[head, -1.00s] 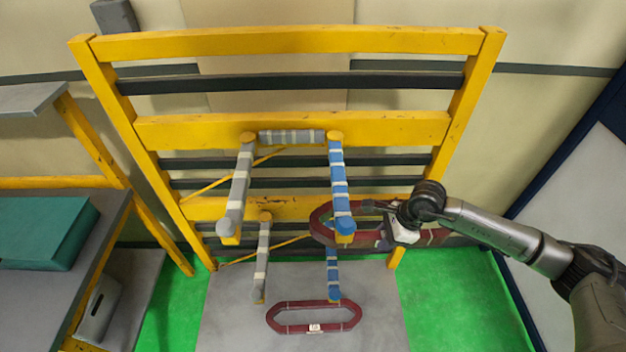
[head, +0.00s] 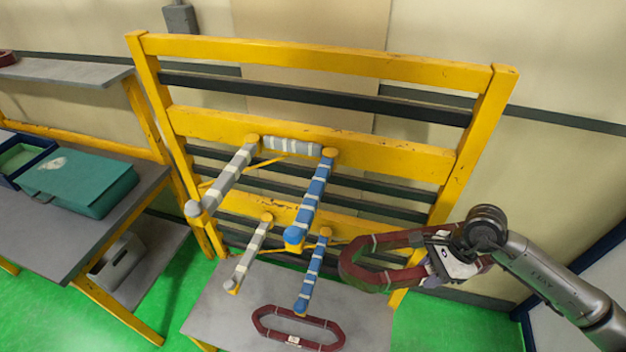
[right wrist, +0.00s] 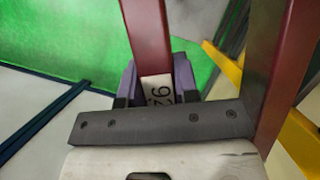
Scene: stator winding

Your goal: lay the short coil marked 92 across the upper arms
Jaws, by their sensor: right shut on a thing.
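The dark red coil (head: 394,238) is an elongated ring, held to the right of the upper arms and apart from them. My right gripper (head: 440,262) is shut on its right part. In the right wrist view, the coil (right wrist: 146,35) passes between the purple fingers of the gripper (right wrist: 160,85), and its white label (right wrist: 159,90) reads 92, partly hidden. The upper arms jut from the yellow frame: a grey-wrapped one (head: 228,180) at left and a blue-wrapped one (head: 313,198) at right. No coil lies across them. My left gripper is out of view.
Below are a lower grey-wrapped arm (head: 250,255) and a lower blue-wrapped arm (head: 312,272). A second red coil (head: 262,318) with a white label lies on the grey platform (head: 215,310). A table (head: 50,235) with a teal case (head: 85,190) stands at left.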

